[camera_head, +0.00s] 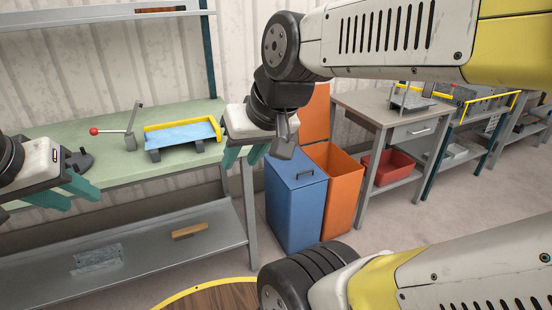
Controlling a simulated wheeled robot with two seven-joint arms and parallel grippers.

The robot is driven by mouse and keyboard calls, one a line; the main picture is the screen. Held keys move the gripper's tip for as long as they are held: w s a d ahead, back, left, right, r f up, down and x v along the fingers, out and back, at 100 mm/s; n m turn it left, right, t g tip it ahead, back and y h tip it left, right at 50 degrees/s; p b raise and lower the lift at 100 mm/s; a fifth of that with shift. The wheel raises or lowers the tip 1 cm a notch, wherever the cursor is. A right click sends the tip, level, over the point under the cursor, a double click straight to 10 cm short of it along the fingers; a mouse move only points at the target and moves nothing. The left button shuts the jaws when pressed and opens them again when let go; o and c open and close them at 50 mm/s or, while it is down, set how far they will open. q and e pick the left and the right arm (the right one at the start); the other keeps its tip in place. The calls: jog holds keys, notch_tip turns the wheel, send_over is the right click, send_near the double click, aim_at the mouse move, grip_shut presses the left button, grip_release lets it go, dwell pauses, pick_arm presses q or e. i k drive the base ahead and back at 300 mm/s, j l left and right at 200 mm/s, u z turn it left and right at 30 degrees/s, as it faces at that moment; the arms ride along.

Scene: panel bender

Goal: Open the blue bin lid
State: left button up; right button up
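The blue bin (293,213) stands on the floor right of the green-topped bench. Its flat blue lid (290,172) is down, with a small dark handle (304,175) on top. My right gripper (244,157) has teal fingers spread apart with nothing between them. In the picture it is just up and left of the lid, with a dark grey part of my arm over the lid's back edge. My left gripper (64,195) is at the far left in front of the bench, its teal fingers apart and empty. Neither gripper touches the blue bin.
An orange bin (342,205) stands open against the blue bin's right side, its orange lid (317,112) raised. The green bench (120,165) holds a blue-and-yellow fixture (182,135) and a red-knobbed lever (112,131). A grey table (375,107) stands right. Floor in front is clear.

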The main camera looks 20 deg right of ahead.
aim_at(301, 171)
jog(key=i+l, duration=0.15)
jog(key=l, duration=0.2)
jog(key=i+l, duration=0.15)
jog(key=l, duration=0.25)
jog(key=i+l, duration=0.15)
jog(key=l, duration=0.2)
jog(key=i+l, duration=0.15)
jog(key=l, duration=0.2)
jog(key=i+l, duration=0.15)
jog(key=l, duration=0.25)
jog(key=i+l, duration=0.2)
jog(key=l, duration=0.15)
jog(key=i+l, duration=0.15)
jog(key=l, duration=0.2)
jog(key=i+l, duration=0.15)
jog(key=l, duration=0.25)
